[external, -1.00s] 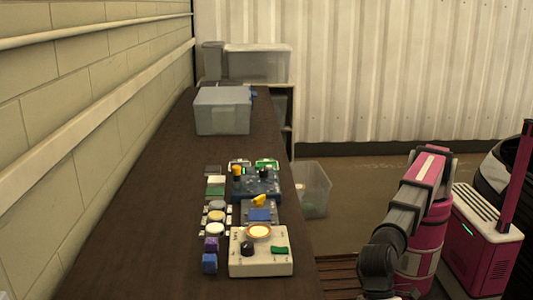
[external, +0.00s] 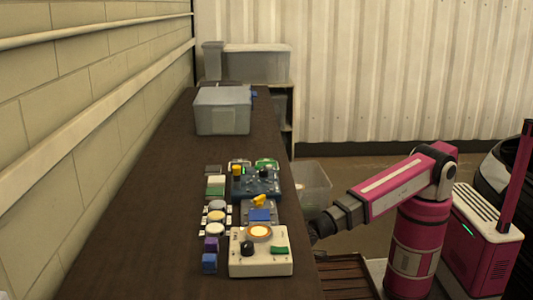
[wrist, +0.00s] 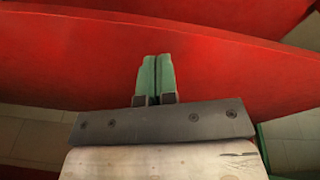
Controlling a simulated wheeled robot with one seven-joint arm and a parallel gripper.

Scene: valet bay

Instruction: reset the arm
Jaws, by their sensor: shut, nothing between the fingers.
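My arm (external: 400,187) is pink with dark grey joints and stands right of the brown table (external: 140,240). It reaches left, and its dark wrist end is beside the table's right edge, near the cream control box (external: 260,262). The fingers cannot be made out in the external view. In the wrist view my gripper (wrist: 155,62) has two green fingers pressed together, with nothing between them. A large red curved surface (wrist: 230,70) fills the view behind the fingertips; I cannot tell what it belongs to.
On the table are a blue control box (external: 255,188), round buttons (external: 215,217), small blue and purple blocks (external: 209,263), and a grey bin (external: 222,112) farther back. A clear bin (external: 312,180) stands beyond the wrist. The table's left side is clear.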

